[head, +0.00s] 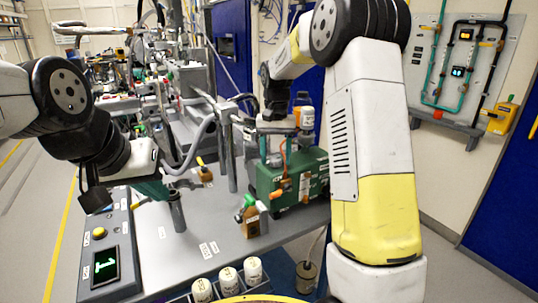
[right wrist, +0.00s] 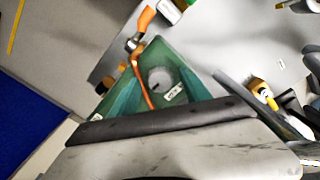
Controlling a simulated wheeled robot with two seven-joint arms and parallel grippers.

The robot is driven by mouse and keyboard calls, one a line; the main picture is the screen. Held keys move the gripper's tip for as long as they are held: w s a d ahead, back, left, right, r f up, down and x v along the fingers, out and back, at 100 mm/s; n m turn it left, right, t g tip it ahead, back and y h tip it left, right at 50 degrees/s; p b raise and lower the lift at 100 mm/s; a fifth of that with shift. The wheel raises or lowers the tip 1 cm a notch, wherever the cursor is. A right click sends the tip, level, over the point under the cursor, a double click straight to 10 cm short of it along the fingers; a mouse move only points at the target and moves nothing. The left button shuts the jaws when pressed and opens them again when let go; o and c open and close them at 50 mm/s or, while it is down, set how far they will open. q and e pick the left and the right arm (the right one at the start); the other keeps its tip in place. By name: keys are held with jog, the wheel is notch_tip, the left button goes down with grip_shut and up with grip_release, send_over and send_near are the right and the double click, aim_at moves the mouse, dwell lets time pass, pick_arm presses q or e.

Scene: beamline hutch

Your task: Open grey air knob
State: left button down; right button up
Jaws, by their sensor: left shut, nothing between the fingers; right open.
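The grey air knob (right wrist: 160,80) is a round grey disc with a dark mark on the green box, beside a small white label, in the right wrist view. In the head view the green box (head: 315,172) stands on the bench; I cannot make out the knob there. My right gripper (head: 272,116) is open, pointing down above the box's left part; its fingers are hard to make out, and it does not hold the knob. My left gripper (head: 156,190) is shut and empty, low over the bench at the left, near a grey post.
An orange-handled valve (right wrist: 144,20) and an orange hose lie close to the knob. White canisters (head: 228,280) stand at the front edge. A panel with a green display (head: 105,266) is at left.

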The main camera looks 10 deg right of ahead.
grip_shut()
jog(key=shift+n, duration=0.3)
jog(key=n, duration=1.1)
jog(key=shift+n, duration=0.3)
jog(key=n, duration=1.1)
jog(key=shift+n, duration=0.4)
